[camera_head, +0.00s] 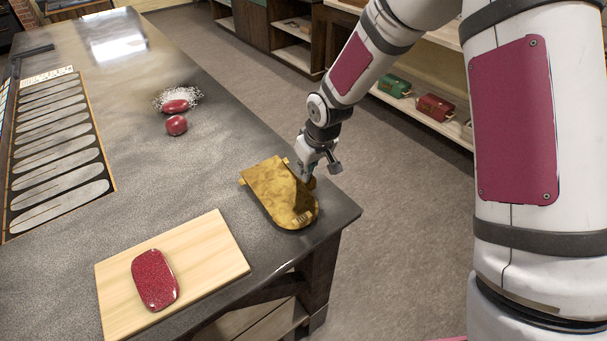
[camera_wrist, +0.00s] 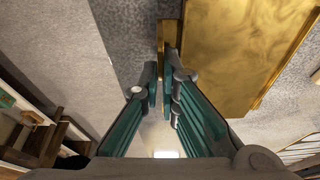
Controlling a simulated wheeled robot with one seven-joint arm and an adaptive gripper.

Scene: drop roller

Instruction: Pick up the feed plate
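The gold plate, which I take for the feed plate (camera_head: 275,190), lies on the dark table near its right corner, with its rounded end toward the front. It has small side tabs. In the wrist view its flat gold face (camera_wrist: 235,45) fills the upper right. My gripper (camera_head: 306,172) is at the plate's right edge, reaching down from above. In the wrist view its fingers (camera_wrist: 163,75) come close together on either side of a gold tab at the plate's edge, with little gap showing. The contact itself is partly hidden by the fingertips.
A wooden board (camera_head: 225,250) with a red slab (camera_head: 155,280) lies at the front of the table (camera_head: 130,215). Two red lumps (camera_head: 177,125) and white powder (camera_head: 190,97) are behind. A tray of long ovals (camera_head: 60,150) is at left. Open floor lies right of the table.

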